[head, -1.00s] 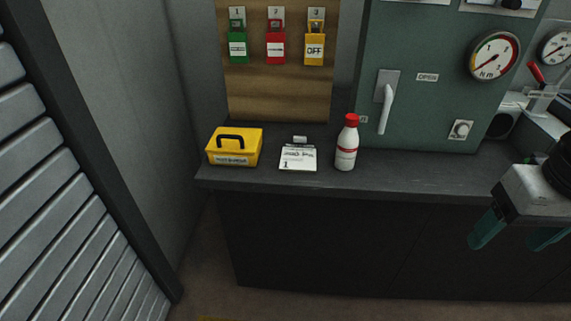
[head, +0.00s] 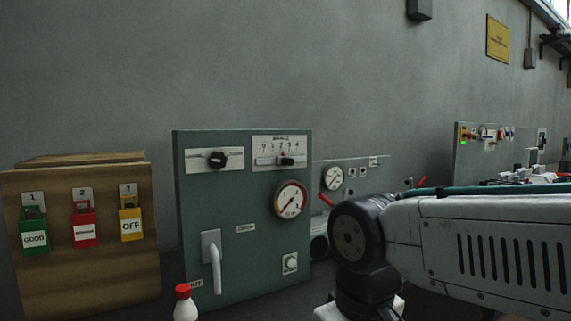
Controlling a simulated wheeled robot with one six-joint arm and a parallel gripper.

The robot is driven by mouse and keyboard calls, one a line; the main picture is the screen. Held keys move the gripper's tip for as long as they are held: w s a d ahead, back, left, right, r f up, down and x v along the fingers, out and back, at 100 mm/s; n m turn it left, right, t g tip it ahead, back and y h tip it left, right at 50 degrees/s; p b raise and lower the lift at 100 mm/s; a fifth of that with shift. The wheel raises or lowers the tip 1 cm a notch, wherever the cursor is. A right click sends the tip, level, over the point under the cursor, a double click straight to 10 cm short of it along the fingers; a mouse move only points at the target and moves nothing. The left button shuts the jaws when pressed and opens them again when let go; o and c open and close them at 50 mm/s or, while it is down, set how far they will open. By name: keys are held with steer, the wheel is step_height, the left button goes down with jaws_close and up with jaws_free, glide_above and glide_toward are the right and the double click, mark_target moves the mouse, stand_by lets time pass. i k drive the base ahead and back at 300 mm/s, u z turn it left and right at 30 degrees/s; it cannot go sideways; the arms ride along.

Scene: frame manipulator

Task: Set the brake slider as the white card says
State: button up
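The brake slider (head: 286,161) is a dark knob in a horizontal slot on a white plate (head: 262,145), at the top right of the green cabinet (head: 235,245). Its knob sits right of the slot's middle, below small scale figures that I cannot read surely. The white card is not in view now. My arm reaches in from the right, in front of the bench equipment. Only a white edge near my wrist shows at the bottom; my gripper's fingers are out of the picture.
A red-capped bottle (head: 185,304) stands in front. A wooden board (head: 90,280) with padlocks is at left.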

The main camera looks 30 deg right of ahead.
mark_target(283, 159)
steer(key=u, duration=0.2)
steer(key=k, duration=0.45)
steer(key=u, duration=1.4)
steer(key=i, duration=0.85)
steer(key=z, duration=0.9)
steer(key=i, duration=0.75)
steer(key=z, duration=0.85)
